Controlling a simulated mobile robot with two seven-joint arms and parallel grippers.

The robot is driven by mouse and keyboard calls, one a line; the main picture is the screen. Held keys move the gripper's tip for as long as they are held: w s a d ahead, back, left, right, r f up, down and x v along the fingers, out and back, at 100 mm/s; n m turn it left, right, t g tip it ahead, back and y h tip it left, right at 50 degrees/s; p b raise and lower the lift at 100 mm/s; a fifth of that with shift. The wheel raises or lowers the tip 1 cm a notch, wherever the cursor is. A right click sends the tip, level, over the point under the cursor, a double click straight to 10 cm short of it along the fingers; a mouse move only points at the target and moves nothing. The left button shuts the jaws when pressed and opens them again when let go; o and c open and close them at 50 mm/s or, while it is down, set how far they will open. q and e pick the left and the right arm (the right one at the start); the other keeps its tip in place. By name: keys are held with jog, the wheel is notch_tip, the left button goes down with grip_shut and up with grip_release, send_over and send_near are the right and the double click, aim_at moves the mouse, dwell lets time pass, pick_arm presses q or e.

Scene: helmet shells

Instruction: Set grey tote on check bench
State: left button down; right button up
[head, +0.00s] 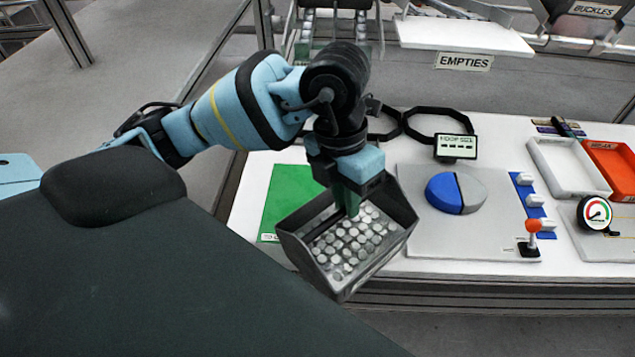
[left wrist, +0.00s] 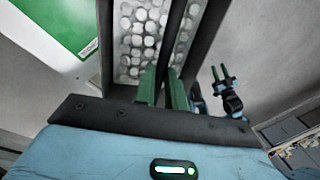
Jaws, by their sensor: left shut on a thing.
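The grey tote (head: 399,240) is an open box holding several round silvery pieces. It hangs tilted in the head view, overlapping the front edge of the white bench (head: 440,268); its height above the top is hard to tell. My left gripper (head: 350,210) reaches down into the tote, its green fingers (left wrist: 164,88) shut about the dark bar across its middle. A green mat (head: 284,195) lies on the bench behind and left of the tote; it also shows in the left wrist view (left wrist: 62,22). My right gripper (left wrist: 222,74) shows small in the left wrist view, fingers apart, empty.
Right of the tote is a grey panel with a blue-and-grey disc (head: 456,193) and a red-knobbed lever (head: 532,232). Black rings (head: 440,112) and a small display (head: 455,147) stand behind. A white tray (head: 568,166) and a gauge (head: 595,212) sit further right.

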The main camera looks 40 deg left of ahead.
pick_arm(q)
jog(key=w+a+f, duration=0.1)
jog(key=w+a, duration=0.8)
jog(key=a, duration=0.3)
jog(key=shift+a+f, duration=0.15)
jog(key=shift+a, duration=0.1)
jog(key=shift+w+a+f+p, duration=0.1)
jog(key=shift+a+f+p, duration=0.05)
jog(key=shift+f, duration=0.75)
jog(key=shift+w+a+f+p, duration=0.1)
jog(key=shift+f+p, duration=0.05)
jog(key=shift+f, duration=0.75)
jog(key=c, duration=1.8)
grip_release()
jog(key=shift+c, duration=0.2)
jog(key=o, duration=0.4)
jog(key=r, duration=0.4)
jog(key=a+r, duration=0.1)
jog(key=r, duration=0.2)
jog(key=a+r, duration=0.1)
jog(key=r, duration=0.3)
jog(key=shift+w+a+r, duration=0.1)
jog(key=shift+w+r, duration=0.1)
jog(key=shift+r, duration=0.15)
